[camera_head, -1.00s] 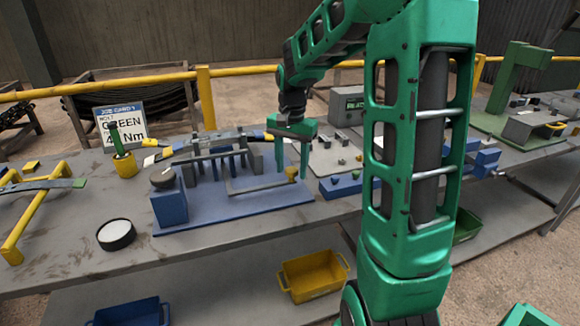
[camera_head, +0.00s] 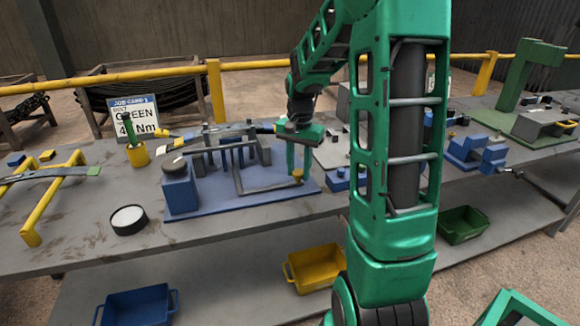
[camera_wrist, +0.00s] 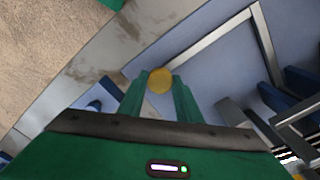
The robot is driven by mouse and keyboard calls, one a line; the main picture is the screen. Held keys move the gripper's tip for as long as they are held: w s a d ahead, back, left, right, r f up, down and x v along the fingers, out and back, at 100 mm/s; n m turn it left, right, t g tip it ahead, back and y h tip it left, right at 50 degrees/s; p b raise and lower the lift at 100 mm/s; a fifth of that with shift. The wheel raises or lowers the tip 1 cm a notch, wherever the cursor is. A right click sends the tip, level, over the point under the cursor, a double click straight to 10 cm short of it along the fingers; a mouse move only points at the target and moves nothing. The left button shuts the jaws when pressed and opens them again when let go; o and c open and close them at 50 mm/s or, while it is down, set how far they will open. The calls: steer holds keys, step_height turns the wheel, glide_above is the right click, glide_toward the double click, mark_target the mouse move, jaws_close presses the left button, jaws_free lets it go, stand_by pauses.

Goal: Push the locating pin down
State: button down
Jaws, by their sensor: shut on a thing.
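The locating pin shows as a round brass-yellow knob (camera_head: 297,175) at the right front end of a grey bar on the blue fixture plate (camera_head: 232,200). My gripper (camera_head: 299,166) points down over it with green fingers. In the wrist view the knob (camera_wrist: 160,80) sits between the two fingertips (camera_wrist: 161,86), which are shut on its sides. The pin's lower part is hidden in the wrist view.
A grey bar frame (camera_head: 262,188) leads to the knob. A blue block with a dark round top (camera_head: 179,190) stands on the plate's left. A yellow bin (camera_head: 314,268) sits below the bench.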

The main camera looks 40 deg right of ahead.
steer(key=shift+a+f, duration=0.1)
steer(key=shift+f, duration=0.05)
steer(key=c, duration=1.3)
jaws_free()
steer(key=shift+f, duration=0.1)
step_height(320, 180, up, 11)
steer(key=shift+w+f, duration=0.1)
steer(key=s+a+f+n, duration=0.1)
steer(key=s+a+n, duration=0.1)
steer(key=s, duration=0.6)
steer(key=s+a+f+n, duration=0.2)
steer(key=s+a, duration=0.1)
steer(key=s, duration=0.6)
steer(key=s+a+f+n, duration=0.2)
steer(key=s+a, duration=0.1)
steer(key=s, duration=0.6)
steer(key=shift+s+f+n, duration=0.2)
steer(key=shift+s+n, duration=0.05)
steer(key=shift+n, duration=0.15)
